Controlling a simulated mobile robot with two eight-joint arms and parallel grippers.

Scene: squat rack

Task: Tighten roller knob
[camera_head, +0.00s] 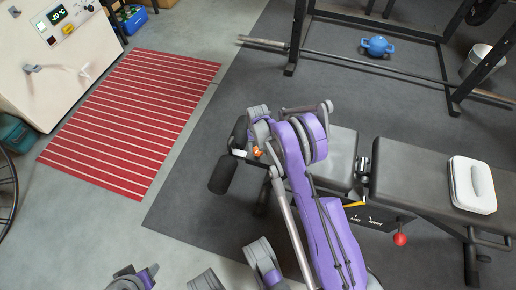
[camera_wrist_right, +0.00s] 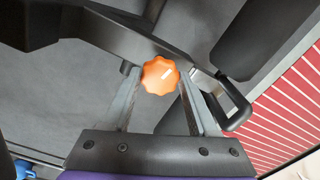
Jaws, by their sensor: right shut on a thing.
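The orange, scalloped roller knob (camera_wrist_right: 160,75) with a white mark on its face sits on a dark metal frame bar in the right wrist view. In the head view only a small bit of the knob (camera_head: 258,152) shows beside my gripper. My right gripper (camera_wrist_right: 161,85) has one finger on each side of the knob and is shut on it. In the head view, my right gripper (camera_head: 254,145) is at the bench's left end, close to the black foam roller (camera_head: 223,174). My left gripper does not show; only pieces of my arm are at the bottom edge.
The grey bench (camera_head: 420,185) extends right, with a white folded item (camera_head: 473,184) on it and a red ball handle (camera_head: 400,239) below. A barbell (camera_head: 360,62), blue kettlebell (camera_head: 377,46) and bucket (camera_head: 482,62) are behind. A red striped mat (camera_head: 135,120) lies left.

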